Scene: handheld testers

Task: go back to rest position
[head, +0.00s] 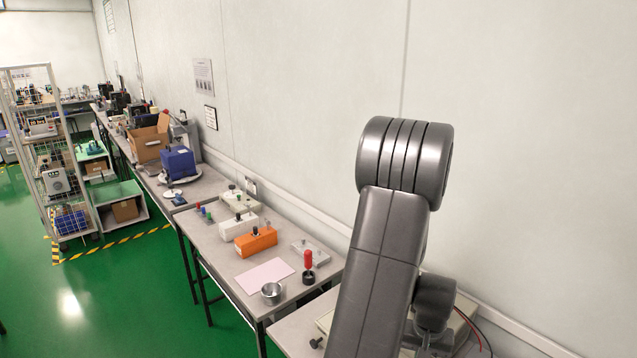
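My arm rises in the right half of the head view, its large grey links standing in front of the wall and over the near table. My gripper is not visible in this view, so what it holds, if anything, is hidden. On the middle table (222,262) stand an orange tester (256,243), white testers (238,227) behind it, a pale pink sheet (264,275), a metal cup (271,293) and a red-handled tool (308,262) upright in a dark base.
A near table (290,333) at lower right is partly covered by my arm. A blue box (178,163) and a cardboard box (149,139) stand farther along the wall. A wire rack (45,150) is at left. Green floor (110,300) is open at lower left.

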